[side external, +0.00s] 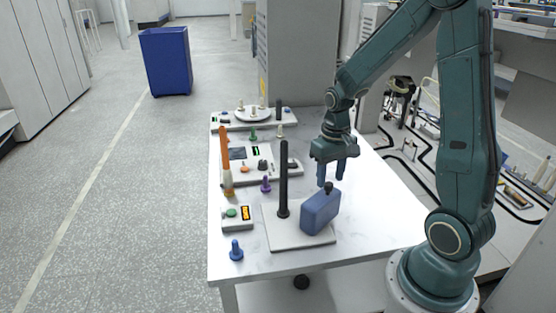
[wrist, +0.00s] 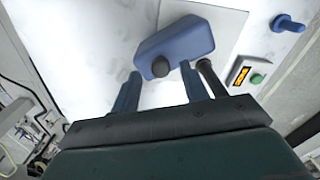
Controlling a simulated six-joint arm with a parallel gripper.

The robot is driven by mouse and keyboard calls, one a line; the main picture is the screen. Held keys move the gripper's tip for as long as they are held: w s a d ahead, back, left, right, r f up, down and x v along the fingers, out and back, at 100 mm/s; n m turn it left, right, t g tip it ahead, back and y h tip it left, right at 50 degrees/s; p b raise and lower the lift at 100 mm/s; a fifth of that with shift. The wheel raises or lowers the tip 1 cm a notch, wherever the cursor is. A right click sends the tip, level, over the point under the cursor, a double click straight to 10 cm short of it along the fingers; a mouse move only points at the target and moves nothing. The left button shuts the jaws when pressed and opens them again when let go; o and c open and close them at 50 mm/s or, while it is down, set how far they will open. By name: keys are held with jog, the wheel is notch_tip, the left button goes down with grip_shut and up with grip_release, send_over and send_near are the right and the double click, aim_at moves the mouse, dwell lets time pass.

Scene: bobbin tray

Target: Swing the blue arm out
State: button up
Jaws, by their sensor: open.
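The blue arm (side external: 320,212) is a thick block with a dark knob (side external: 328,187) on top. It sits over a pale base plate (side external: 287,238), to the right of a tall black post (side external: 284,175) in the side view. My gripper (side external: 331,174) is open and empty, just above the knob. In the wrist view the blue arm (wrist: 178,40) lies beyond my fingertips (wrist: 160,72). The knob (wrist: 160,67) shows between them, and the black post (wrist: 208,75) is beside the right finger. Contact with the knob cannot be told.
A small box with a green button (side external: 232,212) and a blue peg (side external: 236,252) stand left of the plate. An orange post (side external: 226,165), a purple peg (side external: 265,184) and a panel lie farther back. The white table (side external: 375,220) is clear at right.

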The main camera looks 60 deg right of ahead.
notch_tip(320, 180, up, 12)
dwell(0.6)
jog(key=s+a+r+n+t, duration=0.2)
jog(key=s+a, duration=0.3)
jog(key=a, duration=0.2)
jog(key=s+a+r+n+t, duration=0.3)
jog(key=s+a, duration=0.3)
jog(key=shift+s+a+t, duration=0.15)
jog(key=shift+a+t, duration=0.15)
jog(key=shift+a, duration=0.1)
jog(key=shift+o, duration=0.4)
